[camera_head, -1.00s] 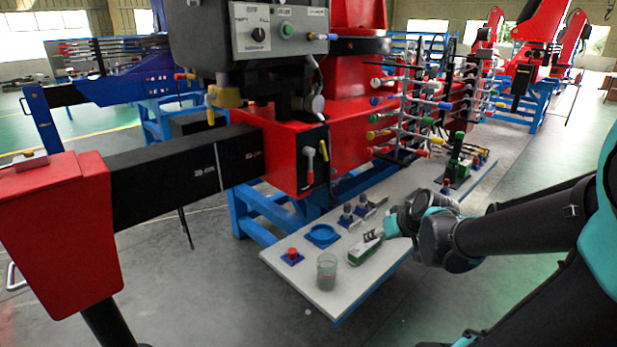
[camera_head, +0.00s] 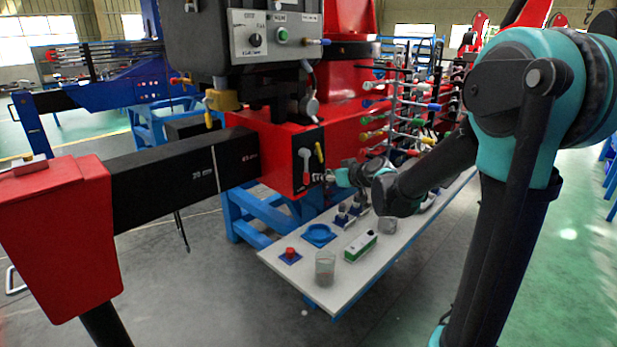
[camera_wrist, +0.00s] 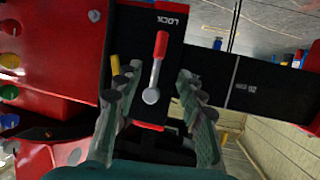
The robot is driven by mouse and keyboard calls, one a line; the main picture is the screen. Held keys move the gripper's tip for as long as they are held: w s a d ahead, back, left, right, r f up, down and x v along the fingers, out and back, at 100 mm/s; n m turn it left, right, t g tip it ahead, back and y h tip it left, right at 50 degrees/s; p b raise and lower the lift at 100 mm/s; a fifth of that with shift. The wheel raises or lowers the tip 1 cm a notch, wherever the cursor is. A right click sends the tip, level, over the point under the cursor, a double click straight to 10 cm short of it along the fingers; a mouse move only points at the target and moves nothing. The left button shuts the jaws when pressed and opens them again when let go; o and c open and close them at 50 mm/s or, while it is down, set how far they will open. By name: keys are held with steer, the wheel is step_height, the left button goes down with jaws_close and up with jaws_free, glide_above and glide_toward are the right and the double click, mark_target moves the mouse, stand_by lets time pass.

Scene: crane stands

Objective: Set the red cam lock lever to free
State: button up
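The cam lock lever has a red handle and a grey round hub; it shows in the wrist view (camera_wrist: 160,48) and on the black panel in the head view (camera_head: 306,178). In the wrist view its red handle points toward the "LOCK" marking (camera_wrist: 172,20). My gripper (camera_wrist: 152,88) is open, one finger on each side of the lever's hub end, with visible gaps between fingers and lever. In the head view my gripper (camera_head: 327,177) is just right of the panel. Whether it touches the panel cannot be told.
A yellow lever (camera_wrist: 115,66) sits close to the left finger. The white bench (camera_head: 340,275) below carries a green-and-white box (camera_head: 361,247), a glass (camera_head: 325,267) and a blue dish (camera_head: 319,235). A red column, black beam (camera_head: 185,170) and control box (camera_head: 275,35) surround the panel.

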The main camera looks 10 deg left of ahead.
mark_target(308, 176)
steer(key=x, duration=1.1)
jaws_close()
